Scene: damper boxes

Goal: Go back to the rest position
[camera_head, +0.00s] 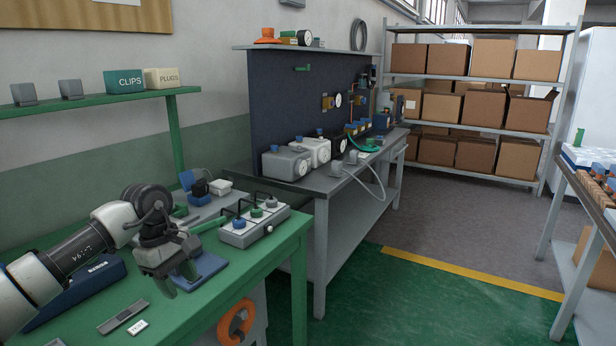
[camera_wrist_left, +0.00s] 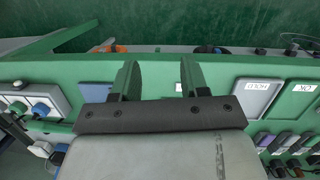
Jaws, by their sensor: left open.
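My left gripper (camera_head: 178,281) is open and hangs over the green workbench (camera_head: 215,318), with its arm coming in from the left. A grey box with coloured knobs (camera_head: 255,225) stands on the bench to the right of the gripper. A blue flat pad (camera_head: 208,266) lies on the bench just right of the gripper. My right gripper is not in view.
A grey label holder (camera_head: 123,316) lies near the front. In the left wrist view, trays marked HOLD (camera_wrist_left: 257,95) and OK (camera_wrist_left: 300,98) lie side by side. A second bench (camera_head: 345,185) carries several boxes. Shelves with cartons (camera_head: 470,105) stand behind. The green floor (camera_head: 420,300) is clear.

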